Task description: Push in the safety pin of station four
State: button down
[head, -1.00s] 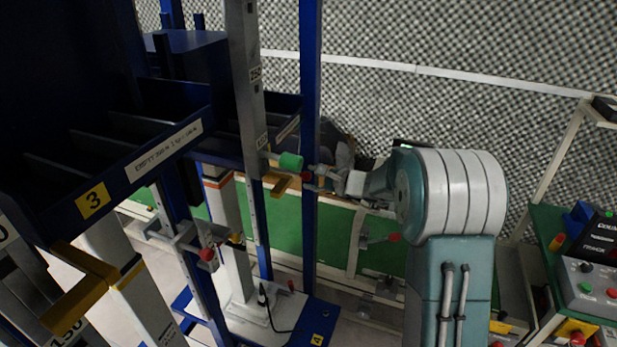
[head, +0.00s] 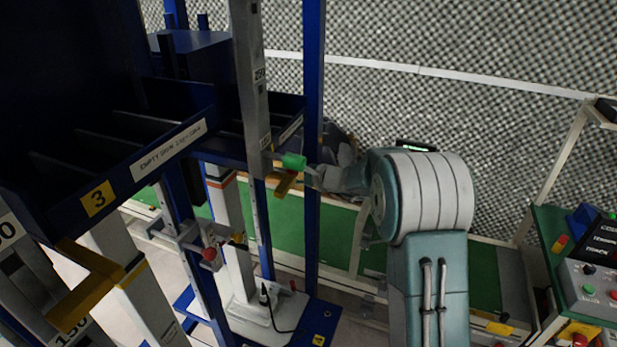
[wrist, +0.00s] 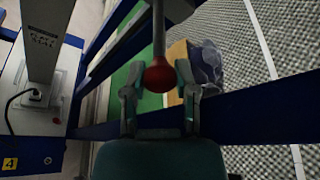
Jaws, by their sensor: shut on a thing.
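The safety pin's red ball knob (wrist: 158,76) sits at the end of a grey rod (wrist: 158,30) in the wrist view. My gripper (wrist: 158,84) has one finger on each side of this knob and is shut on it.
A blue upright (head: 313,230) stands right beside my gripper. The station 3 rack (head: 98,199) with bins is at left, with another red knob (head: 209,254) below it. A control box (head: 598,290) is at right. A foam wall (head: 450,100) is behind.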

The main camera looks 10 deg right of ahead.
aim_at(283, 171)
jog(key=w+a, duration=0.2)
jog(key=a, duration=0.1)
jog(key=shift+w+a+f, duration=0.15)
jog(key=shift+a, duration=0.1)
jog(key=c, duration=0.7)
grip_release()
jog(key=shift+o, duration=0.2)
jog(key=shift+w+a, duration=0.1)
jog(key=v, duration=1.2)
